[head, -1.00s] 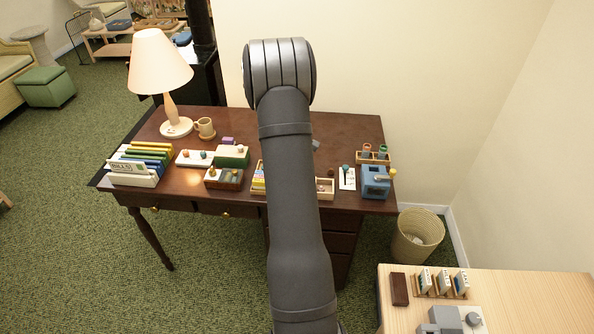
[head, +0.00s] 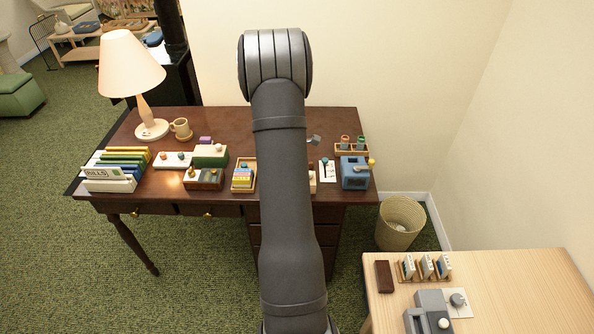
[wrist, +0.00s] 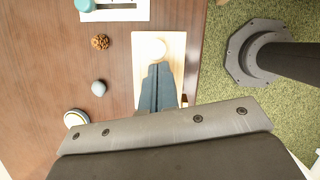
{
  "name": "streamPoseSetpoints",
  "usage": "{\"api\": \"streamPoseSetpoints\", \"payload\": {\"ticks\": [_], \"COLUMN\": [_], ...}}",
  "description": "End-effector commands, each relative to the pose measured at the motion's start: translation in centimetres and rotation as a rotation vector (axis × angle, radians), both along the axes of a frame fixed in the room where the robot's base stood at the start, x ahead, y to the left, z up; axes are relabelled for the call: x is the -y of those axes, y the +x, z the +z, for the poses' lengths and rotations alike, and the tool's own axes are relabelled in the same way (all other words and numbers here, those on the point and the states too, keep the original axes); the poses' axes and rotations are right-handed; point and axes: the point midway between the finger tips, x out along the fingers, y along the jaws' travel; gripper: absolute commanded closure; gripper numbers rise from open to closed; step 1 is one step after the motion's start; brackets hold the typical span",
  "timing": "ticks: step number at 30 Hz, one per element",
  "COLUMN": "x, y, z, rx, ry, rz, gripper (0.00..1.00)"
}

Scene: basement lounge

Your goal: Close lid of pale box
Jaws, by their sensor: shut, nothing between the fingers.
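The pale box (wrist: 173,43) lies near the desk edge in the wrist view, a flat pale wooden surface with a round cream knob (wrist: 153,49) on it. My gripper (wrist: 158,68) is shut and empty, its fingertips over the pale surface right beside the knob; I cannot tell if they touch it. The fingers hide the near part of the box, so I cannot tell whether its lid is fully down. In the head view my arm hides the gripper and most of the box; only a pale sliver (head: 312,182) shows.
On the dark desk (wrist: 60,65), a brown knobbly ball (wrist: 100,41), a grey ball (wrist: 99,88) and a round tin (wrist: 76,118) lie left of the box. A blue sharpener-like device (head: 355,173) stands right of my arm. A lamp (head: 132,68) stands at the back left.

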Motion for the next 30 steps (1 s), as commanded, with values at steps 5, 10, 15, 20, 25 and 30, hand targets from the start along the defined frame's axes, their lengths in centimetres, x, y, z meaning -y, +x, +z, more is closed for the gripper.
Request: {"api": "streamPoseSetpoints", "payload": {"ticks": [5,10,15,20,25,30], "x": [-0.1,-1.0,-2.2,-3.1,-3.6,-3.6], "y": [0.0,-0.2,-0.5,-0.8,-1.0,-1.0], "z": [0.3,2.5,5.7,8.0,9.2,9.3], "rx": [0.000,0.003,0.004,0.002,0.000,-0.001], "ry": [0.000,0.001,0.001,0.000,0.000,0.000], "rz": [0.000,0.001,0.001,0.001,0.000,0.000], "gripper": [1.00,1.00,1.00,1.00,1.00,1.00]}}
